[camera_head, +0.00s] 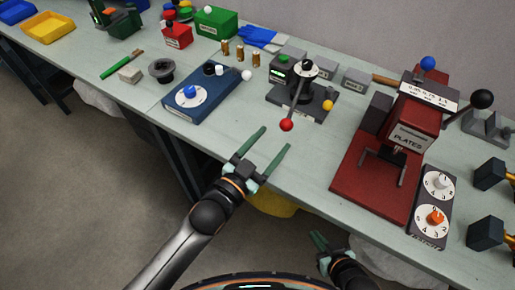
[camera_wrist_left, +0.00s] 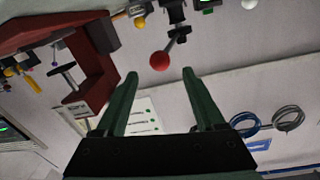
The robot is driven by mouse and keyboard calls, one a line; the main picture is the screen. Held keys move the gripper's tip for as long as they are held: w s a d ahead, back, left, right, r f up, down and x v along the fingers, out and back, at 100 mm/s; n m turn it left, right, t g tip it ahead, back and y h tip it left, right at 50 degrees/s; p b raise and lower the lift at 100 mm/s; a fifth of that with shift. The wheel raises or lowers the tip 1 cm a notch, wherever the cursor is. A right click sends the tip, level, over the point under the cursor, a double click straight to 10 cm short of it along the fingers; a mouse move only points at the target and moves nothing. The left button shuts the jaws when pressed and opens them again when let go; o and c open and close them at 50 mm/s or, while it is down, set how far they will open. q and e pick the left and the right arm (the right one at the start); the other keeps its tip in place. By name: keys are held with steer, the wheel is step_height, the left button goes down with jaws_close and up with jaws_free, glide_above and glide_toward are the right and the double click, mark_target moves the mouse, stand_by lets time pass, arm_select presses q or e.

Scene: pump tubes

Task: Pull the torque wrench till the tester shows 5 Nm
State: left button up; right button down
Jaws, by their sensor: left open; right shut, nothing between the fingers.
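The tester (camera_head: 283,74) is a dark box with a small lit green display and a green top, on a dark base plate. The torque wrench (camera_head: 296,100) runs from its round pale head toward the table's front edge and ends in a red ball (camera_head: 286,125). In the left wrist view the red ball (camera_wrist_left: 160,61) shows between and beyond my fingertips. My left gripper (camera_head: 275,139) is open and empty, just short of the ball, apart from it as far as I can tell. My right gripper (camera_head: 319,238) is shut and empty, low, off the table's front. The display's number is too small to read.
A red press (camera_head: 408,135) on a red base stands right of the tester. A blue dial box (camera_head: 203,95) is to the left. A yellow ball (camera_head: 328,105) sits on the tester's base. The table front between the blue box and tester is clear.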

arm_select(q)
steer(key=shift+p+v, duration=0.5)
steer(key=shift+v, duration=2.2)
